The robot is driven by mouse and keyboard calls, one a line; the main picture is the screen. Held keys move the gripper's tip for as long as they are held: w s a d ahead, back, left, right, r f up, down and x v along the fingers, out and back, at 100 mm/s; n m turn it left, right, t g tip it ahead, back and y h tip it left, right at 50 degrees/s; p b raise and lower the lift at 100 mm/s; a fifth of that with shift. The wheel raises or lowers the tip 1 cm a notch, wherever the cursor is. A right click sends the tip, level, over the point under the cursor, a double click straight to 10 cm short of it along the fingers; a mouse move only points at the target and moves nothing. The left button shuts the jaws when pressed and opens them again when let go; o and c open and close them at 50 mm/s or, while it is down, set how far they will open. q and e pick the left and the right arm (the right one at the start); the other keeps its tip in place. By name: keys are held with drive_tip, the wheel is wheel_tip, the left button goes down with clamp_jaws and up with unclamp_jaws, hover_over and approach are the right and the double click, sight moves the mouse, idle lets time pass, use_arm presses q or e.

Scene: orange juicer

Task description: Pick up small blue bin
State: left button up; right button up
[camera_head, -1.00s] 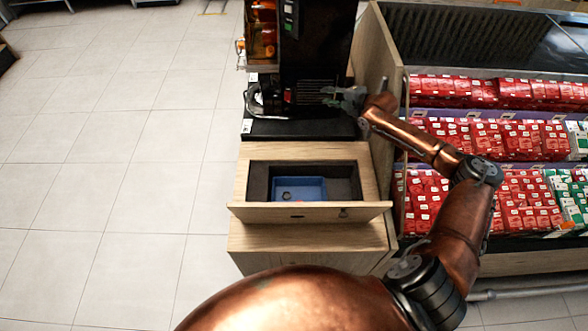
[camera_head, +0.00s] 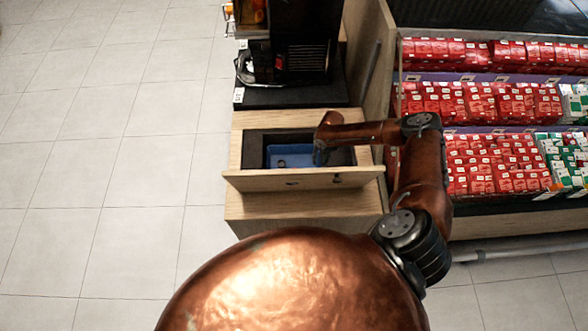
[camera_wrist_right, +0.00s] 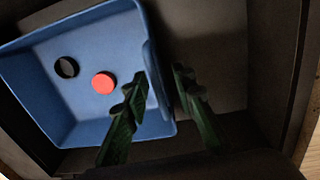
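The small blue bin (camera_head: 290,160) sits inside the open drawer (camera_head: 252,184). In the right wrist view, the bin (camera_wrist_right: 98,42) fills the left side and holds a red round cap (camera_wrist_right: 103,82) and a dark ring-like piece (camera_wrist_right: 66,67). My right gripper (camera_wrist_right: 161,80) is open, with one finger over the inside of the bin and the other outside its right wall. The wall lies between the fingers, with no clear contact. In the head view, my right gripper (camera_head: 320,153) is at the bin's right end, partly hidden by its wrist. My left gripper is not in view.
The dark drawer walls surround the bin, with free drawer floor (camera_wrist_right: 215,45) to its right. The black juicer machine (camera_head: 300,45) stands behind the drawer. Shelves of red boxes (camera_head: 490,160) are at the right. The tiled floor at the left is clear.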

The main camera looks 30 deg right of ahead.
drive_tip(key=shift+w+a+f, duration=0.1)
drive_tip(key=shift+f, duration=1.35)
drive_tip(key=shift+c, duration=0.2)
clamp_jaws()
drive_tip(key=shift+w, duration=0.1)
